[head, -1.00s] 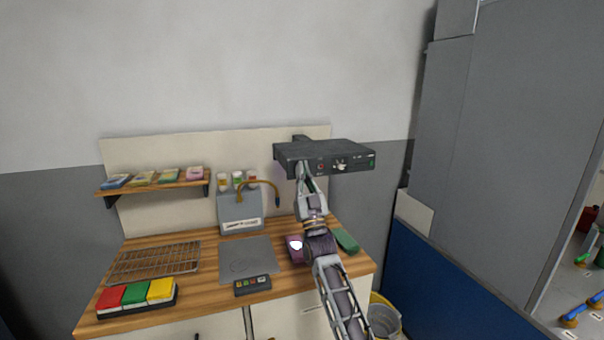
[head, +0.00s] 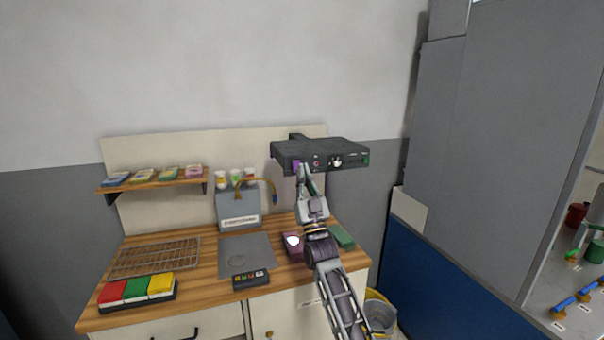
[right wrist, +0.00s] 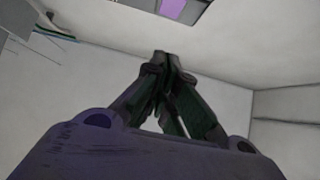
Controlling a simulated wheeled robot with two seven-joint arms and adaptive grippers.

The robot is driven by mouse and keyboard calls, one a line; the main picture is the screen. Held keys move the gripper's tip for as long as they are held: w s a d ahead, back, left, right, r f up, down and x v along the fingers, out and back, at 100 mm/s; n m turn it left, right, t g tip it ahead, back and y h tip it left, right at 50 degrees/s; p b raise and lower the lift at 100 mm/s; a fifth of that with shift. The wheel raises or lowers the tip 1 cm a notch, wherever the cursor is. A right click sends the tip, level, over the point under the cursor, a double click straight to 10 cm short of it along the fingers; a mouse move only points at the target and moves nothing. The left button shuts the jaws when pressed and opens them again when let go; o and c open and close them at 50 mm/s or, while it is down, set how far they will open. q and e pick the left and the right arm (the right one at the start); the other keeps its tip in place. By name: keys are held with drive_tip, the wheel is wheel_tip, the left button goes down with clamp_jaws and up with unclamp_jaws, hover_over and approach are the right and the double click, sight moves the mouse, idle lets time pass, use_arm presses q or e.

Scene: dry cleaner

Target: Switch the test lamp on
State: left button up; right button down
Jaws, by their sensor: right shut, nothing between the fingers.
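The test lamp appears to be the dark box (head: 322,151) on the back panel above the bench. Its front carries a small red control (head: 317,163), a pale knob (head: 336,161) and a small green part (head: 365,160). My right gripper (head: 303,169) is shut and empty, its tips at the box's lower front edge, left of the red control. I cannot tell whether they touch. A purple patch (head: 296,166) shows beside the tips. In the right wrist view the closed fingers (right wrist: 163,57) point up, with a purple panel (right wrist: 173,8) beyond them. My left gripper is out of view.
The wooden bench (head: 205,255) below holds a wire rack (head: 155,257), a tray of coloured blocks (head: 137,290), a grey plate (head: 247,250) and a grey box (head: 238,210) with a bent tube. A shelf (head: 155,183) hangs left. A blue panel (head: 440,275) stands right.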

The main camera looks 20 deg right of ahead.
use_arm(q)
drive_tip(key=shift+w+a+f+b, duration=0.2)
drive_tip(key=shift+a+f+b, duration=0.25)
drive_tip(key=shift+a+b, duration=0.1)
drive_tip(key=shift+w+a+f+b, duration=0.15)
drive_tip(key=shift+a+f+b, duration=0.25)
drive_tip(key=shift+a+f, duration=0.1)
use_arm(e)
drive_tip(key=s+f, duration=0.5)
drive_tip(key=s, duration=0.2)
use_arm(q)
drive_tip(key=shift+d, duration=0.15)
use_arm(e)
drive_tip(key=shift+d, duration=0.1)
